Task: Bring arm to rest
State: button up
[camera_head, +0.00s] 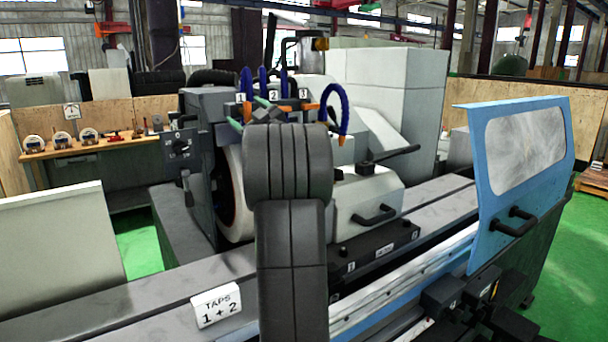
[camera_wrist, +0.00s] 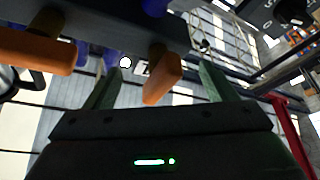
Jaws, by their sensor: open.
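My gripper (camera_wrist: 160,68) is open, with its two green fingers spread apart in the wrist view. An orange tap handle (camera_wrist: 162,78) shows between the fingers there; I cannot tell whether either finger touches it. In the head view my gripper (camera_head: 249,113) is mostly hidden behind my dark arm, with green finger parts showing by the taps. My arm stands upright in front of the grinding machine, reaching to the tap block below the blue hoses (camera_head: 247,84) labelled 1, 2 and 3.
A second orange handle (camera_wrist: 38,50) is at the left of the wrist view. The grinding wheel (camera_head: 232,195) is left of my arm. A blue door with a window (camera_head: 525,145) stands at the right.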

jog(key=m+t+h+p, duration=0.1)
jog(key=m, duration=0.2)
jog(key=m+t+h+p, duration=0.1)
jog(key=m, duration=0.2)
jog(key=shift+r+m+t, duration=0.2)
jog(key=shift+m+t, duration=0.1)
jog(key=shift+f+m+t+h+p, duration=0.15)
jog(key=shift+m+t+h+p, duration=0.4)
jog(key=shift+m, duration=0.55)
jog(key=shift+d, duration=0.1)
